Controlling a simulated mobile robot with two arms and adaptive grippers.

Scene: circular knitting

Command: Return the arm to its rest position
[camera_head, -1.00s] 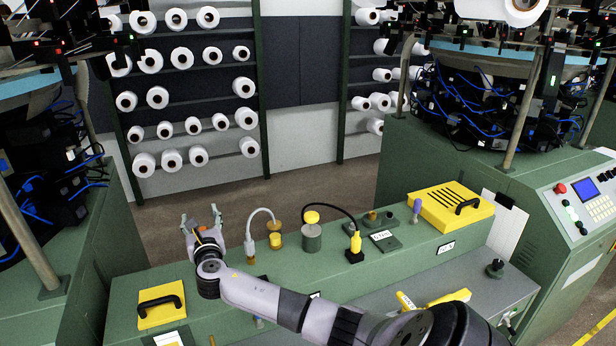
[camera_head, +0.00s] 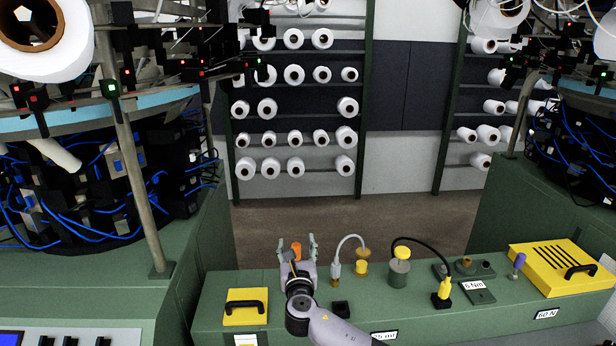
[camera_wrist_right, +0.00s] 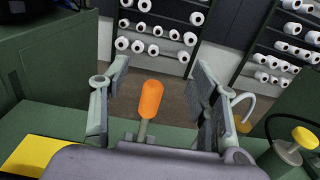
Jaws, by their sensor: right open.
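My right gripper (camera_head: 297,246) is over the green bench (camera_head: 215,300), with its arm coming in from the bottom. Its two fingers are spread apart and point toward the far side. In the right wrist view my right gripper (camera_wrist_right: 158,88) shows both fingers apart, with an orange-topped handle (camera_wrist_right: 150,99) visible between them; neither finger touches it there. The orange part (camera_head: 296,251) also shows between the fingers in the head view. I cannot tell how far ahead it is. My left gripper is not in view.
A yellow block with a black handle (camera_head: 246,316) lies left of my arm. A small black block (camera_head: 340,309), a curved grey hose (camera_head: 337,256) and a green cylinder with yellow cap (camera_head: 400,271) stand to the right. Knitting machines flank the bench.

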